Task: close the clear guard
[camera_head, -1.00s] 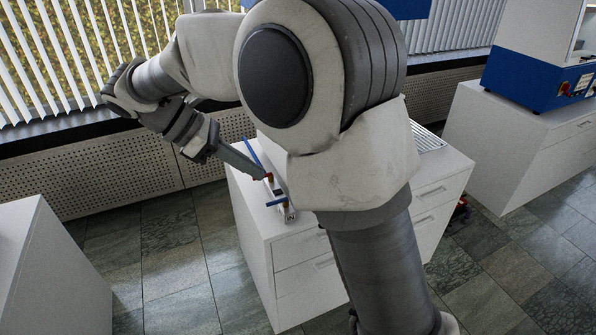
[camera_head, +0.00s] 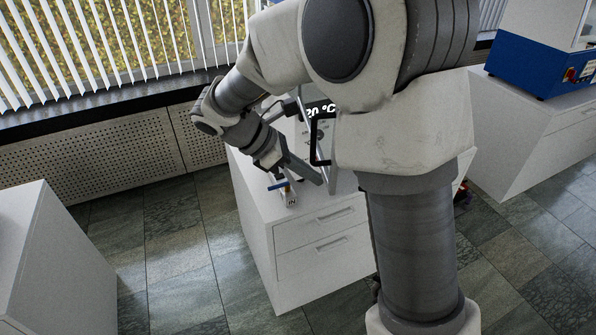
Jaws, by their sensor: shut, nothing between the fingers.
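A press front with a lit "20 °C" display (camera_head: 320,109) shows on the white cabinet, partly hidden behind my arm. A black bracket-shaped handle (camera_head: 313,142) stands upright in front of it, among pale upright bars. The clear panel of the guard cannot be made out, and I cannot tell how far open it is. My gripper (camera_head: 318,181) is shut and empty. It points down and right, just below the handle in the picture. I cannot tell if it touches anything.
A small valve with a blue lever (camera_head: 279,186) and a block marked "IN" (camera_head: 291,200) sit at the front left of the cabinet (camera_head: 300,245). A blue and white machine (camera_head: 535,75) stands at right. Another white cabinet (camera_head: 50,260) is at left. The floor between is clear.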

